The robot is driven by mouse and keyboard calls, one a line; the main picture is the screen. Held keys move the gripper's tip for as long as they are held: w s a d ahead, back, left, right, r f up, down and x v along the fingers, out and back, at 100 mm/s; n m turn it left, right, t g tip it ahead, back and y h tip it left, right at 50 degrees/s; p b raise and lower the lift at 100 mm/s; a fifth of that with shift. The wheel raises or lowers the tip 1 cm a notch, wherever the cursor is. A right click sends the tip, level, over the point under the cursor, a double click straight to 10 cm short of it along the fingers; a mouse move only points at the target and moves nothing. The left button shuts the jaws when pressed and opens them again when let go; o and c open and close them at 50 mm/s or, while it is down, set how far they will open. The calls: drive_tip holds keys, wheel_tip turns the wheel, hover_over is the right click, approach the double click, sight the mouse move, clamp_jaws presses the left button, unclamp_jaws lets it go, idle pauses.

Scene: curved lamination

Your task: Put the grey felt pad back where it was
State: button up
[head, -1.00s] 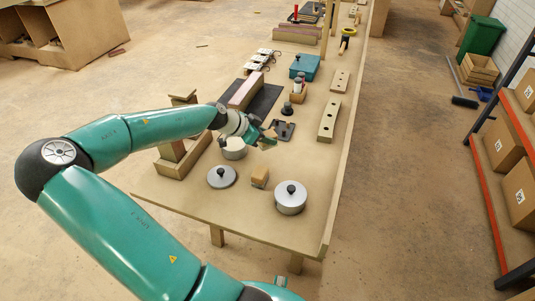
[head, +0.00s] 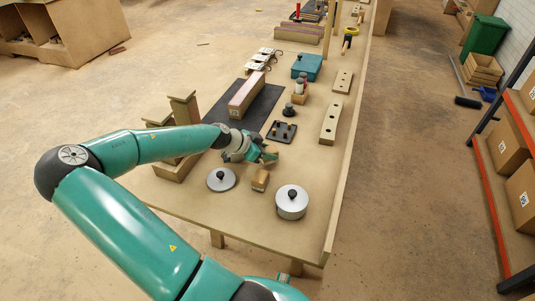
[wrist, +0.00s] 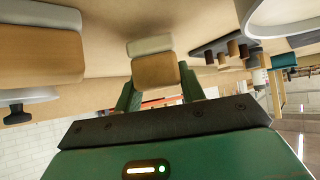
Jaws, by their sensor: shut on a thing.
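My gripper (head: 268,155) is shut on a tan block with a pale grey layer, the grey felt pad (wrist: 151,45). The fingers (wrist: 158,88) grip the tan part (wrist: 160,71); the grey face points toward the table in the upside-down wrist view. Whether it touches the table cannot be told. A similar tan block (head: 260,180) stands on the table just below the gripper in the head view; it also shows in the wrist view (wrist: 38,53), with its own grey layer. The held pad is mostly hidden by the fingers in the head view.
An open pot rim (wrist: 290,12) is close by in the wrist view. A dark pegged tray (head: 282,132) lies behind the gripper.

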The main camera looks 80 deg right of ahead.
drive_tip(key=shift+f, duration=0.8)
drive_tip(key=o, duration=1.3)
drive_tip(key=shift+f, duration=0.1)
drive_tip(key=v, duration=1.2)
